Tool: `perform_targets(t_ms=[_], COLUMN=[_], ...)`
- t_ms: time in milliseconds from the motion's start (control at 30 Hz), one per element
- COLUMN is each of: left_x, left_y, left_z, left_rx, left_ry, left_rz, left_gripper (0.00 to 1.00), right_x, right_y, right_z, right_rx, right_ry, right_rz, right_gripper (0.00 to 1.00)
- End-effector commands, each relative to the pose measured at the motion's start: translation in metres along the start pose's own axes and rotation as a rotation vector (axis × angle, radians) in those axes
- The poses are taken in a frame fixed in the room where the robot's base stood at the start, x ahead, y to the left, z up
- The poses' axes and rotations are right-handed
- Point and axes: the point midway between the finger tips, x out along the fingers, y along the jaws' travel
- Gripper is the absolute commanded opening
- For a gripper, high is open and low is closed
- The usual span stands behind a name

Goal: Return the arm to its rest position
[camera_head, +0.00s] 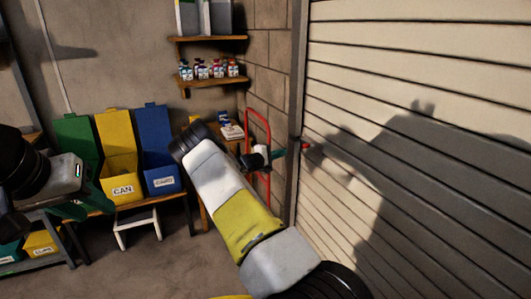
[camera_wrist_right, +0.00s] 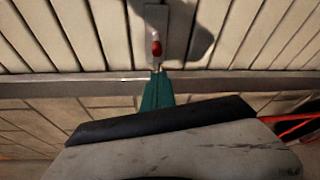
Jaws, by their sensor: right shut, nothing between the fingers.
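My right arm reaches up through the middle of the head view. Its gripper (camera_head: 285,153) is at the edge of the roller door (camera_head: 420,60), with teal fingers close together and nothing seen between them. In the right wrist view the shut teal fingers (camera_wrist_right: 157,92) point at a small red knob (camera_wrist_right: 156,47) on a metal plate. The knob also shows as a red spot in the head view (camera_head: 306,146). A small gap seems to separate fingertips and knob. My left gripper (camera_head: 88,207) is at the left, partly cut off and dark; its opening is unclear.
A yellow CAN bin (camera_head: 122,187) and a blue bin (camera_head: 162,180) stand on a bench at the left. A red hand-truck frame (camera_head: 266,172) leans near my right gripper. A wall shelf (camera_head: 212,82) holds small bottles. Floor shows between the bench and my arm.

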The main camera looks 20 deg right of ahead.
Motion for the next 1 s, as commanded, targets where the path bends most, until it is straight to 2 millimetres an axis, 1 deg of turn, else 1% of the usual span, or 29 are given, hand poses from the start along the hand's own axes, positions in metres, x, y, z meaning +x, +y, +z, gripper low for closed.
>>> perform_targets(t_ms=[233, 333, 367, 467, 500, 567, 600, 667, 700, 767, 800, 867, 967, 1000], left_x=[0.0, 0.0, 0.0, 0.0, 0.0, 0.0, 0.0, 0.0, 0.0, 0.0, 0.0, 0.0, 0.0, 0.0], left_y=[0.0, 0.0, 0.0, 0.0, 0.0, 0.0, 0.0, 0.0, 0.0, 0.0, 0.0, 0.0, 0.0, 0.0], left_z=[0.0, 0.0, 0.0, 0.0, 0.0, 0.0, 0.0, 0.0, 0.0, 0.0, 0.0, 0.0, 0.0, 0.0], left_rx=[0.0, 0.0, 0.0, 0.0, 0.0, 0.0, 0.0, 0.0, 0.0, 0.0, 0.0, 0.0, 0.0, 0.0], left_ry=[0.0, 0.0, 0.0, 0.0, 0.0, 0.0, 0.0, 0.0, 0.0, 0.0, 0.0, 0.0, 0.0, 0.0], left_rz=[0.0, 0.0, 0.0, 0.0, 0.0, 0.0, 0.0, 0.0, 0.0, 0.0, 0.0, 0.0, 0.0, 0.0], left_gripper=[0.36, 0.36, 0.36, 0.36, 0.36, 0.36, 0.36, 0.36, 0.36, 0.36, 0.36, 0.36, 0.36, 0.36], right_x=[0.0, 0.001, 0.002, 0.002, 0.0, -0.006, -0.011, -0.022, -0.031, -0.046, -0.057, -0.075, -0.109, -0.124], right_y=[0.0, 0.003, 0.005, 0.012, 0.014, 0.018, 0.019, 0.02, 0.021, 0.024, 0.026, 0.029, 0.037, 0.041], right_z=[0.0, 0.007, 0.013, 0.039, 0.053, 0.075, 0.089, 0.108, 0.119, 0.135, 0.145, 0.158, 0.178, 0.186], right_rx=[0.001, 0.017, 0.029, 0.092, 0.126, 0.182, 0.22, 0.273, 0.309, 0.36, 0.394, 0.441, 0.516, 0.545], right_ry=[0.0, -0.013, -0.023, -0.071, -0.095, -0.129, -0.149, -0.174, -0.186, -0.197, -0.201, -0.202, -0.187, -0.177], right_rz=[-0.001, -0.021, -0.036, -0.121, -0.168, -0.251, -0.31, -0.398, -0.456, -0.542, -0.598, -0.682, -0.815, -0.866], right_gripper=[0.0, 0.0, 0.0, 0.0, 0.0, 0.0, 0.0, 0.0, 0.0, 0.0, 0.0, 0.0, 0.0, 0.0])
